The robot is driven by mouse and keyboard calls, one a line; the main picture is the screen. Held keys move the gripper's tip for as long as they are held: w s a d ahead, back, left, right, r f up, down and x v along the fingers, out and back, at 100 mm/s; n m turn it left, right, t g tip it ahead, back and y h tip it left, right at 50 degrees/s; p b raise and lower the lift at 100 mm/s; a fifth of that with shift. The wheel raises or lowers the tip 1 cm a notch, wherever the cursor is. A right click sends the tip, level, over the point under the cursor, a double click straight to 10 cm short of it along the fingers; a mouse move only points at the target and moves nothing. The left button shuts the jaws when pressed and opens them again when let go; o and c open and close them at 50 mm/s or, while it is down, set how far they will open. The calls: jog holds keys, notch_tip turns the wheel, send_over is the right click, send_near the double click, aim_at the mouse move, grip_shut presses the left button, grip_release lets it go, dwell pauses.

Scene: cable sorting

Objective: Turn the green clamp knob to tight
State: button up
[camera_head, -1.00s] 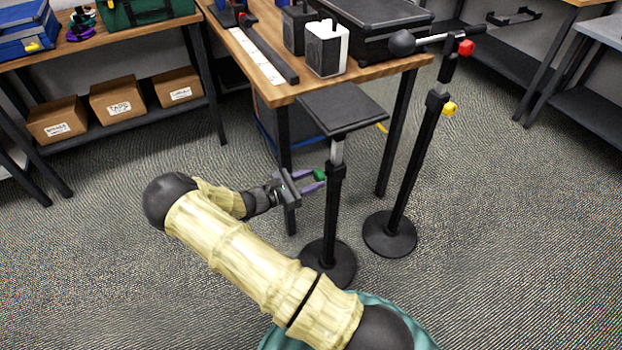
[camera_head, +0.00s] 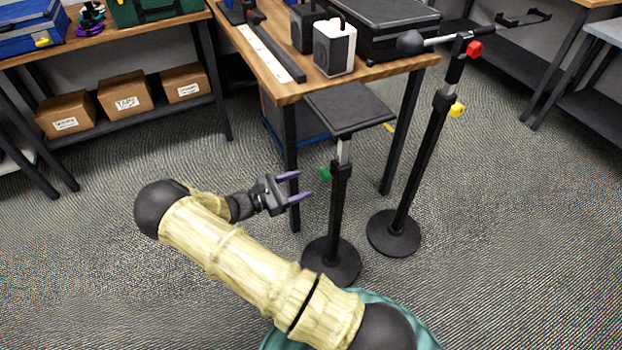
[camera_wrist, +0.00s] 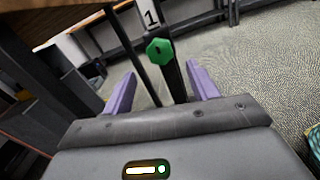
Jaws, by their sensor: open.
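The green clamp knob (camera_head: 325,174) sits on the left side of a black stand post (camera_head: 338,215) that carries a flat black top plate (camera_head: 347,106). In the wrist view the knob (camera_wrist: 160,51) appears as a green faceted head with a dark mark, beyond and between my fingertips. My gripper (camera_head: 296,187) is open and empty, with purple fingers pointing toward the post. It is left of the knob, slightly lower in the picture, with a gap between. In the wrist view my gripper (camera_wrist: 160,80) has a finger on each side.
A second stand (camera_head: 425,160) with a yellow knob (camera_head: 457,109) and a red knob (camera_head: 474,49) is to the right. The wooden workbench (camera_head: 270,75) with speakers and a black case is behind. Its legs stand close to the post. Floor at the left is clear.

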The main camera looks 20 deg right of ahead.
jog(key=a, duration=1.1)
jog(key=shift+s+a+p, duration=0.2)
jog(key=shift+p, duration=0.1)
jog(key=shift+d, duration=0.1)
jog(key=s+d+r+m+g+y, duration=0.45)
jog(key=s+m+y, duration=0.3)
jog(key=y, duration=0.25)
jog(key=s+r+m+t+y, duration=0.7)
jog(key=s+r+m+y, duration=0.1)
jog(key=s+r+m, duration=0.25)
notch_tip(320, 180, up, 28)
jog(key=n+p, duration=0.1)
jog(key=p, duration=2.6)
